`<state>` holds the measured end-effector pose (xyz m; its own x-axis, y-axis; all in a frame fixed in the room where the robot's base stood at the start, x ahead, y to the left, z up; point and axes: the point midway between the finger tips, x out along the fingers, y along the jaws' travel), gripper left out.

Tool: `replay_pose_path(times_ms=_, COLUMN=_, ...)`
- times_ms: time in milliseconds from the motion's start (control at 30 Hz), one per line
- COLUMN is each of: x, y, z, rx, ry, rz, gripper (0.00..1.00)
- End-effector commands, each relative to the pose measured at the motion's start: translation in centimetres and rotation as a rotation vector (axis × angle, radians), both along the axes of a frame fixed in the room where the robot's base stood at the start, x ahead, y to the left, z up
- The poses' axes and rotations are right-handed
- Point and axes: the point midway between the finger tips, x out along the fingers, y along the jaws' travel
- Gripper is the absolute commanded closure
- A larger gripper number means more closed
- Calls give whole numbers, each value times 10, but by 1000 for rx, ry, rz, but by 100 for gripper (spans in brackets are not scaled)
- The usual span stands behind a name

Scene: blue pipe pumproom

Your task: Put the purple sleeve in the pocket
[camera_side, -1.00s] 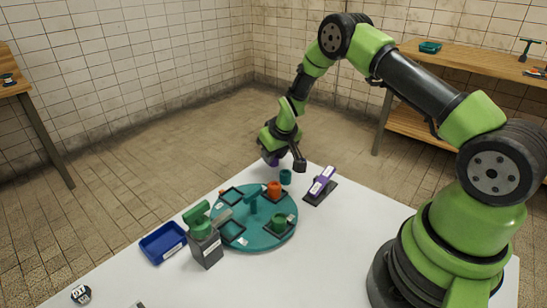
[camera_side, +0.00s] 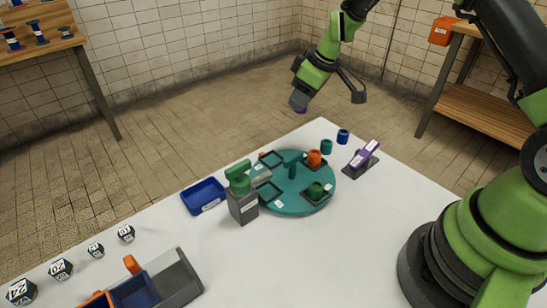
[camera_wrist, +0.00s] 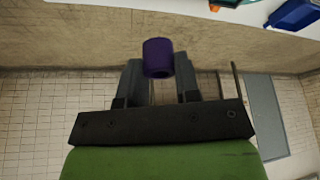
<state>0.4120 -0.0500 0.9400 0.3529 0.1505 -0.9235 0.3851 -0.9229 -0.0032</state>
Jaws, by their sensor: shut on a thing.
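The purple sleeve (camera_wrist: 158,58) is held between the two fingers of my gripper (camera_wrist: 159,78) in the wrist view. In the side view, my gripper (camera_side: 300,104) is up in the air beyond the table's far edge, and only a sliver of purple shows under it. A round teal turntable (camera_side: 292,208) on the table has several dark square pockets. An orange sleeve (camera_side: 314,158) stands in one and a green sleeve (camera_side: 316,190) in another. A back-left pocket (camera_side: 270,159) and a front-left pocket (camera_side: 270,192) look empty.
A teal sleeve (camera_side: 326,146) and a blue sleeve (camera_side: 343,135) stand behind the turntable. A purple labelled piece on a dark stand (camera_side: 365,153) is to its right. A grey block with a green top (camera_side: 242,205) and a blue tray (camera_side: 203,196) are left.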

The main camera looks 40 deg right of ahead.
Motion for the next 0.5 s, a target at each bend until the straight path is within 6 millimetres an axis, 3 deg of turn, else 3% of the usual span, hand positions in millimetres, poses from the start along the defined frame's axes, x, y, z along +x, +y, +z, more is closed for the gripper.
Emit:
replay_pose_path(times_ms=300, x=-11, y=77, z=14, rx=-1, ry=-4, rz=692, gripper=94)
replay_pose_path(times_ms=500, x=-16, y=98, z=14, rx=-2, ry=-2, rz=898, gripper=94)
